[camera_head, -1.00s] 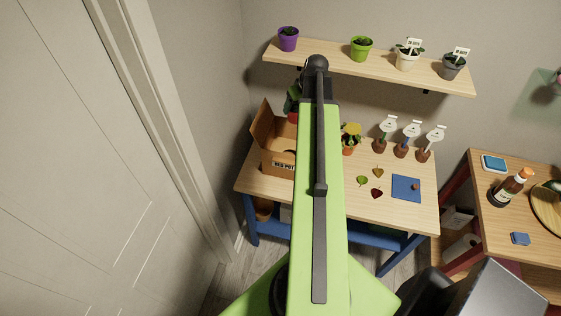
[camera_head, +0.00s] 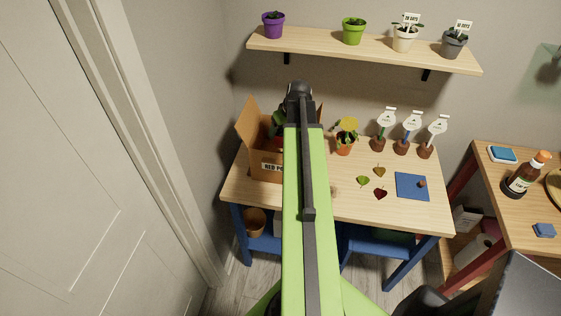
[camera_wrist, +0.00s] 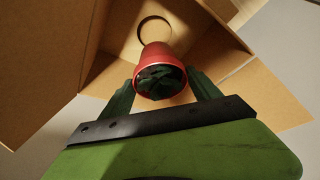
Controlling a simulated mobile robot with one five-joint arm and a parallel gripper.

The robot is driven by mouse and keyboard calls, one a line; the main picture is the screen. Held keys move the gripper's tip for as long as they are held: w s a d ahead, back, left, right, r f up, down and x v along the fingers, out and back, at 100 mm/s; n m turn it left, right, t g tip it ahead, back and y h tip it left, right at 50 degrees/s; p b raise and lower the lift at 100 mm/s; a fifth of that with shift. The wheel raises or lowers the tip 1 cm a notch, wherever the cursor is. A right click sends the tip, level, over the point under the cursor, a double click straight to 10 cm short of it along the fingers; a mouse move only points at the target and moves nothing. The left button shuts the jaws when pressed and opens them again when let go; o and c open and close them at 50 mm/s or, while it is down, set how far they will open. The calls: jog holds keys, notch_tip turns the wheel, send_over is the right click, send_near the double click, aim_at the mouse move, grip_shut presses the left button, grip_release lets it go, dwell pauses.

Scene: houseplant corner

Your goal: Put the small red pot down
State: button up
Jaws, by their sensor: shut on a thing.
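The small red pot (camera_wrist: 156,58) with a dark green plant in it sits between the two green fingers of my gripper (camera_wrist: 162,78) in the wrist view. My gripper is shut on it. The open cardboard box (camera_wrist: 108,66) is behind and around the pot in that view, with a round hole in its wall. In the head view the box (camera_head: 258,164) stands at the left end of the wooden table, its front label partly reading "RED PO". My arm hides its right side and most of the gripper. I cannot tell whether the pot touches the box floor.
A potted yellow-topped plant (camera_head: 345,143), several loose leaves (camera_head: 363,181) and a blue mat (camera_head: 411,187) are on the table (camera_head: 335,202) right of my arm. A shelf (camera_head: 380,52) with several pots runs above. A second table with a brown bottle (camera_head: 522,180) is at right.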

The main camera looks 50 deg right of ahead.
notch_tip(320, 180, down, 9)
jog(key=b, duration=0.8)
jog(key=shift+f, duration=0.1)
jog(key=shift+f+b, duration=0.65)
jog(key=o, duration=1.7)
jog(key=shift+o, duration=0.2)
jog(key=shift+r, duration=0.15)
jog(key=p, duration=1.2)
send_near(282, 146)
jog(key=w+d, duration=0.1)
jog(key=d, duration=0.1)
jog(key=shift+s+a, duration=0.15)
jog(key=shift+f, duration=0.2)
